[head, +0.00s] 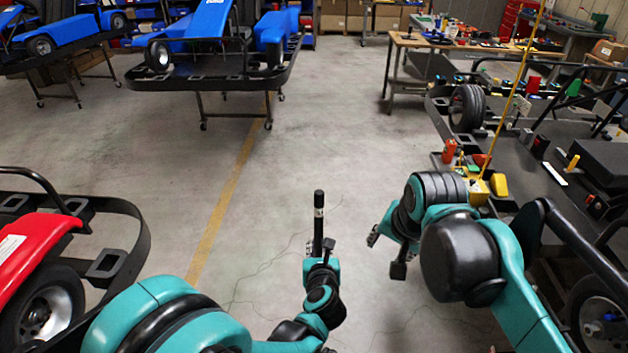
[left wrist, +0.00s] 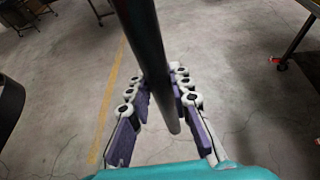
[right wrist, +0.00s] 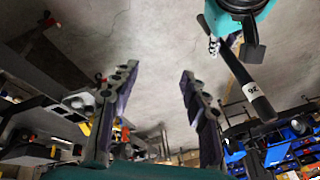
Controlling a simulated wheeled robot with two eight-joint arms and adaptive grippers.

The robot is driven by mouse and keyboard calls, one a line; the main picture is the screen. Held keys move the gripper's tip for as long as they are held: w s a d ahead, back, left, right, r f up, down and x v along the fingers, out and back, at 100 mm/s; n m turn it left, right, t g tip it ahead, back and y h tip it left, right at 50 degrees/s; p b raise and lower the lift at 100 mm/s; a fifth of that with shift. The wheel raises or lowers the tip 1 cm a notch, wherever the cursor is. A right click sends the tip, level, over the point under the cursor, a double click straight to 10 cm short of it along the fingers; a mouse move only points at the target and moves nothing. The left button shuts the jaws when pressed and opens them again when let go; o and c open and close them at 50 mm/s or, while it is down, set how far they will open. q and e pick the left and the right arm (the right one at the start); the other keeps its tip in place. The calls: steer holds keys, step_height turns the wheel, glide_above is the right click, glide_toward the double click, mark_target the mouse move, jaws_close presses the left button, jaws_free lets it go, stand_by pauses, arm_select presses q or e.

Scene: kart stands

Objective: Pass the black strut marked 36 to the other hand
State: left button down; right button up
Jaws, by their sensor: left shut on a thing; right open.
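The black strut (head: 318,228) stands nearly upright in my left gripper (head: 321,254), with its upper part and a pale band showing above the jaws. In the left wrist view the strut (left wrist: 150,55) runs between the two fingers of my left gripper (left wrist: 162,95), which is shut on it. In the right wrist view the strut (right wrist: 242,72) slants at the upper right, and its white label reads 36. My right gripper (head: 385,252) is open and empty, to the right of the strut and apart from it. Its spread fingers (right wrist: 158,78) show in the right wrist view.
A kart stand (head: 135,80) with a blue kart is at the back left. A red kart (head: 35,245) is at the near left. A black kart frame with a wheel (head: 466,108) and loose parts fills the right. A workbench (head: 440,43) stands behind. The floor between is clear.

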mark_target(319, 195)
steer(key=w+a+r+m+g, duration=0.1)
steer(key=w+a+r+m, duration=0.1)
steer(key=w+a+m, duration=0.1)
steer(key=w+a+r+m+g, duration=0.2)
steer(key=w+a+r+m, duration=0.1)
steer(key=a, duration=0.4)
steer(key=w+a+r+m+g, duration=0.1)
steer(key=w+a+r+m, duration=0.2)
steer(key=w+a+m, duration=0.1)
steer(key=shift+w+a+h, duration=0.3)
steer(key=shift+w+a, duration=0.25)
steer(key=shift+w, duration=0.35)
steer(key=shift+w+a+f+m+g, duration=0.1)
steer(key=shift+a+f+m+g, duration=0.05)
steer(key=shift+a+m+g, duration=0.2)
step_height(319, 195, down, 12)
jaws_close()
arm_select(q)
steer(key=c, duration=1.3)
jaws_free()
steer(key=shift+s, duration=0.1)
